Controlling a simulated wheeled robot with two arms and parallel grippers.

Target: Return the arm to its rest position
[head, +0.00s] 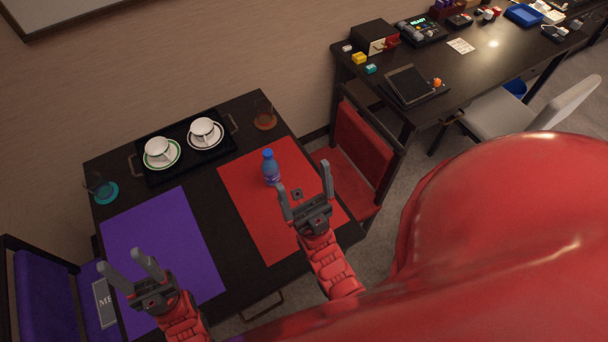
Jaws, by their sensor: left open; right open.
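My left gripper (131,274) is open and empty above the front left of the table, over the lower edge of the purple mat (165,230). My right gripper (306,196) is open and empty over the red mat (245,190). A small bottle with a blue cap (270,168) stands upright on the red mat, just beyond the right gripper and outside its fingers. A small dark square piece (297,194) shows between the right gripper's fingers; I cannot tell whether it lies on the mat.
A black tray (183,148) holds two white cups (160,150) on saucers. Glasses stand on a teal coaster (106,192) and an orange coaster (265,122). A red chair (362,142) is right of the table, a purple chair (45,290) left. A desk (470,75) stands beyond.

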